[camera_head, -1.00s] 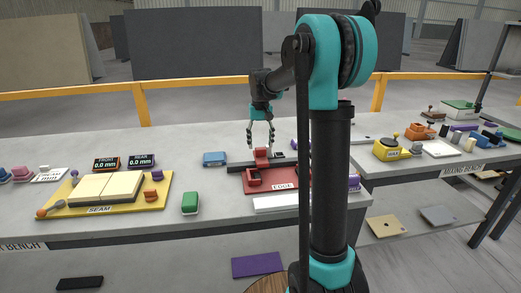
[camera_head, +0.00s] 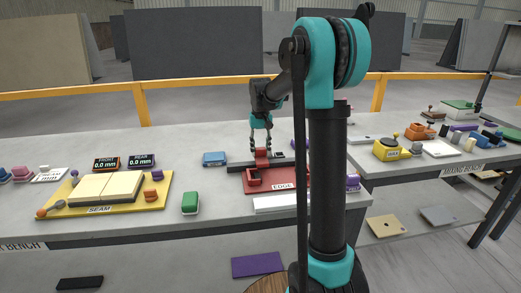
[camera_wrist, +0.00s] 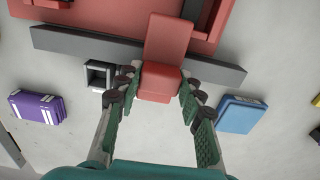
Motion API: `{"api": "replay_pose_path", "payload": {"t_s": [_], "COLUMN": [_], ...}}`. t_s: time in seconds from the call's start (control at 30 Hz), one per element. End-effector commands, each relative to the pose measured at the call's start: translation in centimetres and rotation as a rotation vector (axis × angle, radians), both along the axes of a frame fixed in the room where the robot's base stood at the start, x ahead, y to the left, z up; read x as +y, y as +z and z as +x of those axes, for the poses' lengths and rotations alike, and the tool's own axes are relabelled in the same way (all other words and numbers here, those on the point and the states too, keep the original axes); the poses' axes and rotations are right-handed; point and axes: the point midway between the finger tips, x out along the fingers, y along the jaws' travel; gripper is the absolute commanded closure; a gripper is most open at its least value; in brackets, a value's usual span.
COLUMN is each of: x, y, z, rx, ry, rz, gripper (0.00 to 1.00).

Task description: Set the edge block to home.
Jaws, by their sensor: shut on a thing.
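The red edge block (camera_head: 262,157) stands at the dark bar at the back of the red EDGE station (camera_head: 255,187). My gripper (camera_head: 261,147) comes down on it from above and is shut on its upper part. In the wrist view the block (camera_wrist: 160,85) lies between the two fingers, with its long red part reaching across the dark bar (camera_wrist: 75,43) towards the station's red base (camera_wrist: 110,15). Whether the block touches the bar cannot be told.
A blue block (camera_head: 214,159) lies left of the station, and a green block (camera_head: 190,202) stands nearer the front. The yellow SEAM board (camera_head: 100,210) is further left. A small dark open box (camera_wrist: 98,75) sits close beside the fingers.

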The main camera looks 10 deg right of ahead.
Motion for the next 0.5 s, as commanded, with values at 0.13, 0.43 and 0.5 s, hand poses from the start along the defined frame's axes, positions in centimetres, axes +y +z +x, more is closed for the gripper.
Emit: {"api": "replay_pose_path", "payload": {"t_s": [0.13,0.43,0.5], "x": [0.0,2.6,4.3], "y": [0.0,0.0,0.0], "z": [0.0,0.1,0.1], "rx": [0.000,0.000,0.000], "ry": [0.000,0.005,0.006], "rz": [0.000,0.000,0.000], "gripper": [1.00,1.00,1.00]}}
